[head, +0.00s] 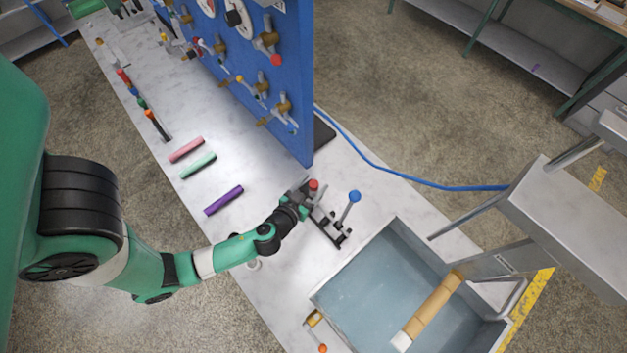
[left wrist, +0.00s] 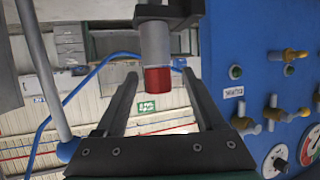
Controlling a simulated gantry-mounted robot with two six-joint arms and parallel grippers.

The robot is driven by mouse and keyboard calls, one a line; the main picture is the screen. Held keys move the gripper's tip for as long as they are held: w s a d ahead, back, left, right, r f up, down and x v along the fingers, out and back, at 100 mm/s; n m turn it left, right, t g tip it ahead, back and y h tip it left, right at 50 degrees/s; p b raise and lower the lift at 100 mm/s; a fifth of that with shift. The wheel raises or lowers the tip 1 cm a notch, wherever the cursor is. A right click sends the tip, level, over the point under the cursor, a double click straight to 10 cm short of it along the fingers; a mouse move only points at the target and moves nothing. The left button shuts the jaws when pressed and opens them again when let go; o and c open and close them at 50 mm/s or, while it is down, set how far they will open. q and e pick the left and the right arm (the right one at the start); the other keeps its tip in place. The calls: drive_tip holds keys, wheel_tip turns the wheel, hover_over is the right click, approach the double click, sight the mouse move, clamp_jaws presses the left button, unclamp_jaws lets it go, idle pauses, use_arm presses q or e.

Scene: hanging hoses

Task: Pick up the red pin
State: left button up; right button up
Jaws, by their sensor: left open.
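The red pin stands up from a black holder (head: 338,238) on the bench; its red head (head: 314,185) shows at my left gripper (head: 309,192) in the head view. In the left wrist view, the red pin (left wrist: 157,78) has a grey shaft and a red end. It lies between the two spread fingers of my left gripper (left wrist: 159,75), with a visible gap on each side. The gripper is open and holds nothing. The lower part of the pin is partly hidden in the head view. My right gripper is not seen.
A blue-headed pin (head: 354,197) stands close to the right of the red one. A blue panel (head: 290,90) with valves rises behind. A grey-blue bin (head: 375,285) is at the front right. Pink, green and purple (head: 224,200) cylinders lie on the bench, left of the gripper.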

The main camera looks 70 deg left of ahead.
sight(316, 181)
use_arm(q)
drive_tip(key=x, duration=0.3)
drive_tip(key=shift+w+a+r, duration=0.1)
drive_tip(key=shift+w, duration=0.15)
clamp_jaws()
